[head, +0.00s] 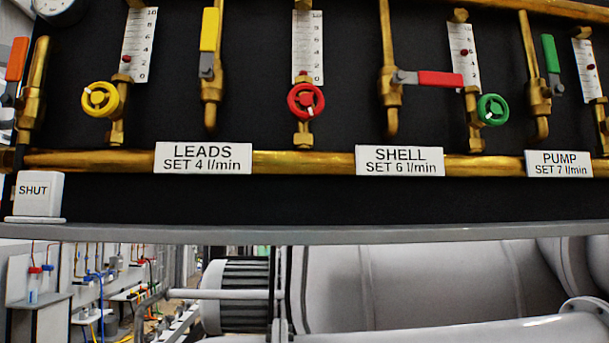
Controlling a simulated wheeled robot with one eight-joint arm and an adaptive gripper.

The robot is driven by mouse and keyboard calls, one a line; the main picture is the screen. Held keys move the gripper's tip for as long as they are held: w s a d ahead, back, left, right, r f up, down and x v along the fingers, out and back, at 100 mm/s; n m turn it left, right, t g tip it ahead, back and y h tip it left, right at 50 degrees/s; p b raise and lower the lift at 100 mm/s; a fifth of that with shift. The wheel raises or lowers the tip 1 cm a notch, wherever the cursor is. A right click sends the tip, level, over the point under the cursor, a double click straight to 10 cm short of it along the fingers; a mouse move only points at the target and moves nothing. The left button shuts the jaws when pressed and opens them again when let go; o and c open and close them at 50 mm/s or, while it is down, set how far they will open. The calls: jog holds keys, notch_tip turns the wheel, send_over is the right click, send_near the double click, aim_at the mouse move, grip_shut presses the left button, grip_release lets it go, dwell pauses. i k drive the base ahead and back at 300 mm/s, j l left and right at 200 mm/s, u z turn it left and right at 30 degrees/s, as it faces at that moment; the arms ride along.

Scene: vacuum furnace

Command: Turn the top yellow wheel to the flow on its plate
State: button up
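One yellow wheel (101,99) shows at the upper left, on a brass valve body on the black panel. A pale mark shows on the wheel. Above and right of it is a white flow scale (138,45) numbered 0 to 10. Its red bead (126,58) sits low, about between 2 and 4. A white plate (203,158) to the lower right reads "LEADS SET 4 l/min". My gripper is not in view.
A yellow lever (210,30) stands upright right of the scale. A red wheel (306,101), a horizontal red lever (440,79) and a green wheel (492,109) lie farther right. A white "SHUT" block (40,190) stands at lower left. A brass pipe (300,162) crosses below.

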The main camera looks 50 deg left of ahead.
aim_at(109, 102)
jog(key=u, duration=2.45)
